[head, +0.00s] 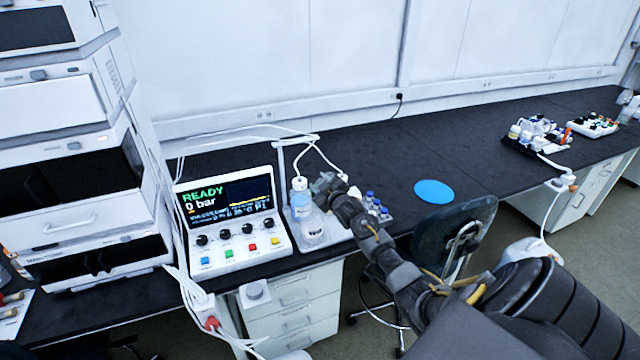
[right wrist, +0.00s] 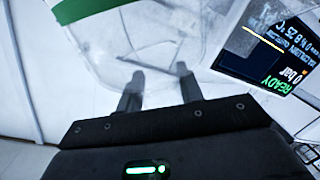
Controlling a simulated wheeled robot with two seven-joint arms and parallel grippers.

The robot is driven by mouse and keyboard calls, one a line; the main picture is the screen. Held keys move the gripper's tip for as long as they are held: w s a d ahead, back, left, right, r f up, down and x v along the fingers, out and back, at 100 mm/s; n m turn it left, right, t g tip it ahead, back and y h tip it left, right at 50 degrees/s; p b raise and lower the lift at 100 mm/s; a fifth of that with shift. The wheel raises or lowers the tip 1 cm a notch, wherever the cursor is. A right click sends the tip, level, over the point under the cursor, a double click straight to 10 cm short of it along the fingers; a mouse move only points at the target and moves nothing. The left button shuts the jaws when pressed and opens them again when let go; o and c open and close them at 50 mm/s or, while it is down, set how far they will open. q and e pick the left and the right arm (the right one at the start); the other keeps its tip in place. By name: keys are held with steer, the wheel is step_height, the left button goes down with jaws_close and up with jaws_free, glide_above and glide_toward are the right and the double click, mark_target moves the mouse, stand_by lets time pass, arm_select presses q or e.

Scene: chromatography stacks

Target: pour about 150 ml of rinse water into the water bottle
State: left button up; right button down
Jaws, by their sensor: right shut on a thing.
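My right gripper (head: 319,187) reaches in from the right beside a bottle with a pale cap and blue-tinted lower part (head: 300,204). In the right wrist view my right gripper (right wrist: 160,84) is shut on a clear vessel (right wrist: 165,40) with a green band, its two fingers apart across the see-through wall. In the head view I cannot tell the held vessel apart from the bottle beside the gripper. A clear container with dark lettering (head: 313,234) stands in front on a pale tray. I cannot read the lettering surely, nor see a water level. My left gripper is not in view.
A control box (head: 230,220) showing READY and 0 bar stands left of the bottles. Thin white tubes arch above them. Small blue-capped vials (head: 372,203) sit right of my gripper. A chair (head: 450,240) stands at the front edge.

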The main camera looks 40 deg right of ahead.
steer(key=shift+f+n, duration=0.35)
steer(key=shift+n, duration=0.15)
steer(key=shift+a, duration=0.1)
stand_by(0.3)
steer(key=shift+w+f+n, duration=0.1)
steer(key=shift+f+n, duration=0.15)
steer(key=shift+n, duration=0.25)
steer(key=shift+n+g, duration=0.3)
steer(key=shift+n, duration=0.2)
